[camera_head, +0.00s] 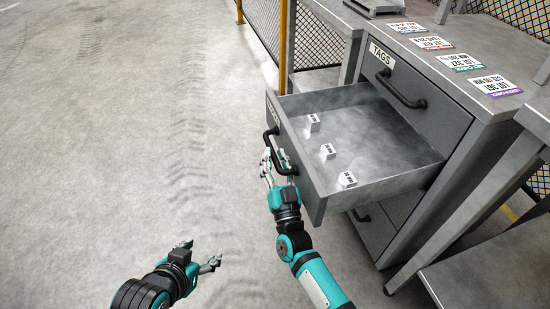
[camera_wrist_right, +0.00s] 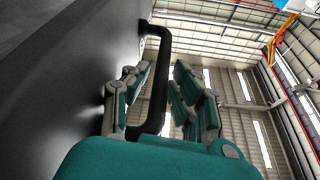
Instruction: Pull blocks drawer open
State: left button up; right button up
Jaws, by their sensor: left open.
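The blocks drawer (camera_head: 300,165) stands well out of the grey cabinet, and its open top shows three small white labelled blocks on its floor. Its front carries a black bar handle (camera_head: 278,152). My right gripper (camera_head: 268,168) is at this handle. In the right wrist view the handle (camera_wrist_right: 158,80) passes between the fingers of my right gripper (camera_wrist_right: 163,95). The fingers are spread, with a gap visible between the bar and the right-hand fingers. My left gripper (camera_head: 200,255) is open and empty over the floor, apart from the drawer.
Above the pulled-out drawer is a closed drawer marked TAGS (camera_head: 400,88); another closed drawer (camera_head: 370,230) lies below. Several printed tags lie on the cabinet top. A metal bench (camera_head: 490,265) stands at the right. The floor (camera_head: 120,130) at left is clear.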

jog(key=v, duration=1.2)
dwell(0.4)
